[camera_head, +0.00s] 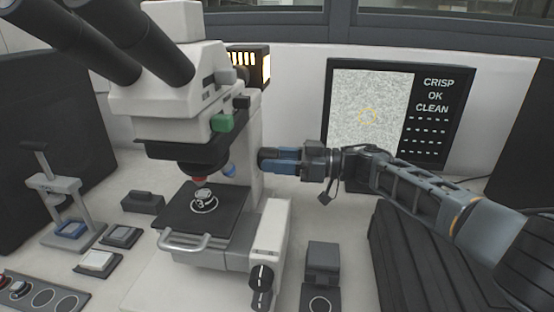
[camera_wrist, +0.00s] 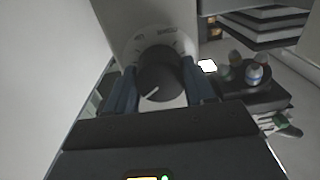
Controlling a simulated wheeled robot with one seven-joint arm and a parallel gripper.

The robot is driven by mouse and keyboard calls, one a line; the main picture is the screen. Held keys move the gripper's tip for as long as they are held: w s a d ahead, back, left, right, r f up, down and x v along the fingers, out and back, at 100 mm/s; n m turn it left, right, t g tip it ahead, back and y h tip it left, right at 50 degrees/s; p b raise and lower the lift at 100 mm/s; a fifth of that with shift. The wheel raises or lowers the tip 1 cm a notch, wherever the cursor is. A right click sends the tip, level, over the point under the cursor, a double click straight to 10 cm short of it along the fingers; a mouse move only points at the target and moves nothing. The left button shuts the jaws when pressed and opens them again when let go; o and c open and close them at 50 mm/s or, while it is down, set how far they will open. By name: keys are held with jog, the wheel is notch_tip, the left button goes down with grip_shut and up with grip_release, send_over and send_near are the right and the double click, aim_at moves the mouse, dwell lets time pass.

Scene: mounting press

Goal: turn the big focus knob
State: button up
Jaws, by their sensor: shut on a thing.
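The big focus knob (camera_wrist: 157,75) is dark and round with a white pointer line, set on a pale plate with printed lettering. In the wrist view my gripper (camera_wrist: 160,84) has one blue finger on each side of it, shut on it. The pointer line slants toward the lower left. In the head view my gripper (camera_head: 264,160) reaches in from the right to the side of the white microscope column (camera_head: 243,140). The knob is hidden there behind the fingers. The microscope stage (camera_head: 215,225) carries a small round sample marked 3.
A monitor (camera_head: 370,105) behind shows a grainy grey picture with a yellowish ring, and the words CRISP, OK and CLEAN. Smaller black knobs (camera_head: 262,275) sit on the microscope's base. A small press (camera_head: 60,200) stands left. A dark ribbed block (camera_head: 395,265) lies under my arm.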

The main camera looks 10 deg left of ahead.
jog(key=o, duration=1)
jog(key=shift+o, duration=0.2)
jog(key=shift+d+f, duration=0.1)
jog(key=shift+d, duration=0.05)
jog(key=d+b, duration=0.1)
jog(key=d, duration=0.6)
jog(key=shift+d, duration=0.3)
dwell(0.5)
